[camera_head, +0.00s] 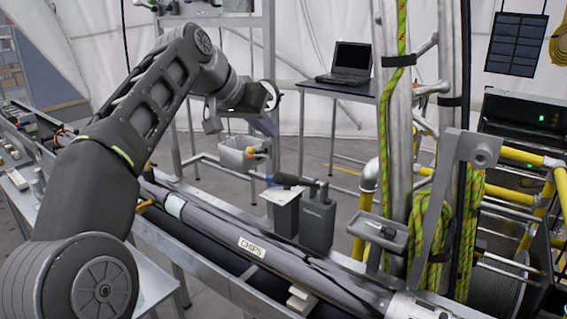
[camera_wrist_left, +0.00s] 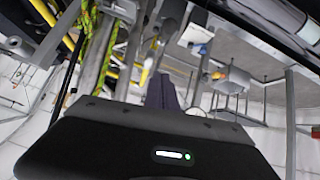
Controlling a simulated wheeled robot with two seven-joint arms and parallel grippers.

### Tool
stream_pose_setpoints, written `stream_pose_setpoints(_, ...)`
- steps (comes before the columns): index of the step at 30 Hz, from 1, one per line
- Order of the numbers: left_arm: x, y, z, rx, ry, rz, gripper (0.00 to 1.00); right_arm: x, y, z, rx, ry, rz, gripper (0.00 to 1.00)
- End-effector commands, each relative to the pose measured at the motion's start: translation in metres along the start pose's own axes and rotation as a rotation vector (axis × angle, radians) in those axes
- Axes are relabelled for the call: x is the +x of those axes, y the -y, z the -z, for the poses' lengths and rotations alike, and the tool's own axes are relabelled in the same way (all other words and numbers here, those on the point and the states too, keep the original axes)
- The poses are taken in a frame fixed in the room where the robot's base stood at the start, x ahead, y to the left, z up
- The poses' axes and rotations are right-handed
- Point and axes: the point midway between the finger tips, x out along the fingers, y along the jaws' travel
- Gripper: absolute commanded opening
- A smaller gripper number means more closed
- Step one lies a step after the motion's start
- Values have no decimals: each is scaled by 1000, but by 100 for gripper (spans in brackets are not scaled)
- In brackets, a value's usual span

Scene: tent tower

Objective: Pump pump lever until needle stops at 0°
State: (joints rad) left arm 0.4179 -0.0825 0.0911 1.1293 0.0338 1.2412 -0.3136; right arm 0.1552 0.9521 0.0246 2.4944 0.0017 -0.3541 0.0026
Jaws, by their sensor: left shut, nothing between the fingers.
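My left gripper (camera_head: 266,127) hangs in the air above and behind the long grey tube, past the middle of the head view. Its purple fingers are together and empty; they also show in the left wrist view (camera_wrist_left: 162,92). A black-handled lever (camera_head: 291,180) sits on a grey block (camera_head: 318,216) beside the tube, below and right of the gripper and apart from it. I take this for the pump lever. A round white-rimmed disc (camera_head: 270,96) is partly hidden by my wrist; I cannot tell whether it is a gauge. No needle is readable. My right gripper is not in view.
The long tube (camera_head: 215,225), labelled "CHIPS" (camera_head: 251,247), lies along a metal frame. A grey container (camera_head: 240,155) is behind the gripper. Upright poles with green rope (camera_head: 391,120) stand to the right. A laptop (camera_head: 350,62) rests on a table at the back.

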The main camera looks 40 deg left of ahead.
Motion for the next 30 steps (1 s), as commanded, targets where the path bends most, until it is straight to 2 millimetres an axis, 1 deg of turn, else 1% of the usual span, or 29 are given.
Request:
stream_pose_setpoints(5, 27, 0, 0, -1, 4, -1, 0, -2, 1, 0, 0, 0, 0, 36)
stream_pose_setpoints(14, 88, 0, 0, -2, 4, -1, 0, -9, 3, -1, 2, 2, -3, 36)
stream_pose_setpoints(18, 94, 1, -22, -2, 1, 2, 0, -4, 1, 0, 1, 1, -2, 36)
stream_pose_setpoints(21, 96, 1, -31, -1, 1, 1, 0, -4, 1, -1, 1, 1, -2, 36)
stream_pose_setpoints(25, 97, 0, -38, -1, 1, 0, 0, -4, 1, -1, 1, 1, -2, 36)
stream_pose_setpoints(30, 98, 0, -39, -1, -1, 0, 0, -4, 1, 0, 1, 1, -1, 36)
